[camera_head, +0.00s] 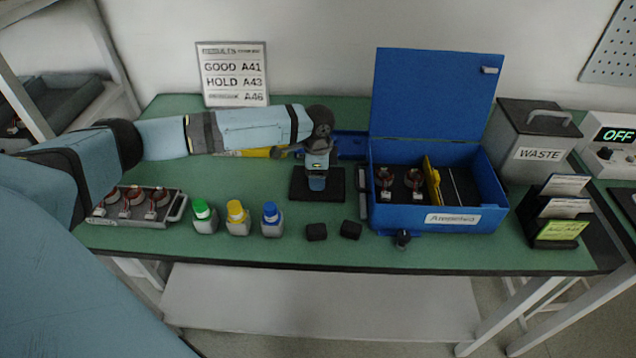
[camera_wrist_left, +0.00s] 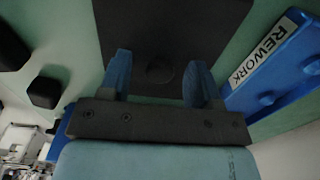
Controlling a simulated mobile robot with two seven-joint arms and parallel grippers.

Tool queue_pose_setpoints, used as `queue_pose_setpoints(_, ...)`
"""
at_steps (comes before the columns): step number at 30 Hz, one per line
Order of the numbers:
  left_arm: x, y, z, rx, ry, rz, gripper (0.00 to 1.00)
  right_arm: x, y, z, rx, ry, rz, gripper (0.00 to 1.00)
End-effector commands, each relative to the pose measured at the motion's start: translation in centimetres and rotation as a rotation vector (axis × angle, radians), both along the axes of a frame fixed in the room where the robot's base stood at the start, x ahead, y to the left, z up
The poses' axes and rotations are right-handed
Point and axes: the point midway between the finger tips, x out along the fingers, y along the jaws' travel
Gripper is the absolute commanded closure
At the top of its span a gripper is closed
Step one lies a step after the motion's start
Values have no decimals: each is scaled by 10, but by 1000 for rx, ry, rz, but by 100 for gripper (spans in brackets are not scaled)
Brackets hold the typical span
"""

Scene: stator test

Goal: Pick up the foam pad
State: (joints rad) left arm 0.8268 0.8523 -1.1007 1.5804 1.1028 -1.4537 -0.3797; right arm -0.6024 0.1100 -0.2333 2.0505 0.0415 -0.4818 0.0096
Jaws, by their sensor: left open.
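The foam pad (camera_head: 300,187) appears as a flat, black, square pad lying on the green table in the middle of the head view. It also fills the upper middle of the left wrist view (camera_wrist_left: 165,30), with a small round dark mark on it. My left gripper (camera_head: 317,184) points down over the pad and hides part of it. In the left wrist view its two blue fingers (camera_wrist_left: 160,78) are apart, with the pad's dark surface behind them and nothing held between them. I cannot tell whether the fingertips touch the pad. My right gripper is not in view.
An open blue case (camera_head: 400,219) stands right of the pad. Two small black blocks (camera_head: 316,232) and three bottles (camera_head: 238,220) are near the front edge. A blue REWORK container (camera_wrist_left: 290,75) is close by. A tray (camera_head: 172,211) sits left; a WASTE bin (camera_head: 520,125) stands right.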

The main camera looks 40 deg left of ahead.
Motion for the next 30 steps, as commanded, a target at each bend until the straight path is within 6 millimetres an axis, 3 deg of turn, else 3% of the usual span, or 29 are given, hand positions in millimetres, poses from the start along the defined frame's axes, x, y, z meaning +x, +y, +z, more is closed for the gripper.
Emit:
queue_pose_setpoints(2, 0, 0, 0, 0, 0, 0, 43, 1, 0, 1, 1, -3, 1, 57)
queue_pose_setpoints(9, 0, 0, 0, -1, 1, 0, 95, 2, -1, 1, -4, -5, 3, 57)
queue_pose_setpoints(22, 0, -1, 6, -2, -1, 0, 95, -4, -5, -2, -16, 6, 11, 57)
queue_pose_setpoints(26, 0, -1, 26, -3, -2, 0, 95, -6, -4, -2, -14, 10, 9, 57)
queue_pose_setpoints(30, 1, 0, 62, -1, -4, 0, 95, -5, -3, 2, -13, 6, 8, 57)
